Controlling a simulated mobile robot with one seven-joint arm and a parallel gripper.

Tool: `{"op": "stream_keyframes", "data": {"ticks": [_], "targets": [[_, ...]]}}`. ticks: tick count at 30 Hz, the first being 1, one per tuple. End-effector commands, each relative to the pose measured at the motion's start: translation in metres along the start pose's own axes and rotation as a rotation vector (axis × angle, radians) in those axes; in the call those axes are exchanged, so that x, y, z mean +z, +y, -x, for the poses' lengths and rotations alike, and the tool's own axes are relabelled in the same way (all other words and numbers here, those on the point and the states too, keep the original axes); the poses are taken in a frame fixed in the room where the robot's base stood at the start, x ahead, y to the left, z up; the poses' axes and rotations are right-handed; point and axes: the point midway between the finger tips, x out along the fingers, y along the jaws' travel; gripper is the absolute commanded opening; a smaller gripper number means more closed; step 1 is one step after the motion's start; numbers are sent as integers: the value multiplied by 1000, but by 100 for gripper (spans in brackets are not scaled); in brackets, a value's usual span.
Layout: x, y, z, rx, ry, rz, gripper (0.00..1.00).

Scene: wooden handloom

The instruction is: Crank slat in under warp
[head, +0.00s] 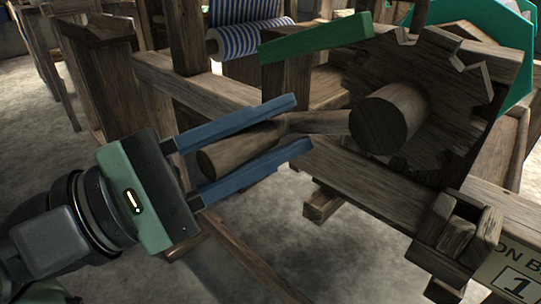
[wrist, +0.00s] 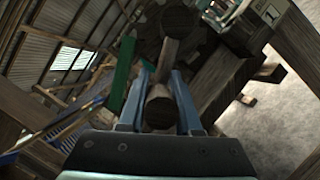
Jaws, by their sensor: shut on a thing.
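My gripper (head: 301,122) has its two blue fingers on either side of a wooden crank handle (head: 235,148), a thick round grip, and is shut on it. The handle's end also shows between the fingers in the wrist view (wrist: 158,113). A narrower wooden piece (head: 320,122) runs from the handle toward a thick round beam end (head: 385,122) in front of a dark toothed wooden wheel (head: 450,75). A green slat-like bar (head: 315,38) lies tilted above the fingers. Blue-and-white striped warp or cloth (head: 255,38) is wound on a roller behind.
Wooden loom posts and rails (head: 200,80) stand behind and left of the handle. A small wooden block bracket (head: 450,228) and a sign with a "1" (head: 515,278) are at the lower right. Bare concrete floor (head: 270,225) lies below the gripper.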

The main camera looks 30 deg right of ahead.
Motion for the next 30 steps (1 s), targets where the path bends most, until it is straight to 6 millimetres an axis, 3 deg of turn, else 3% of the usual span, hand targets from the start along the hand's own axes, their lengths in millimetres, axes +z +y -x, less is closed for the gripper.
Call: {"op": "stream_keyframes", "data": {"ticks": [9,30], "targets": [[4,15,-1,-47,0,-141,0],[15,32,-6,-49,-8,-135,0]]}}
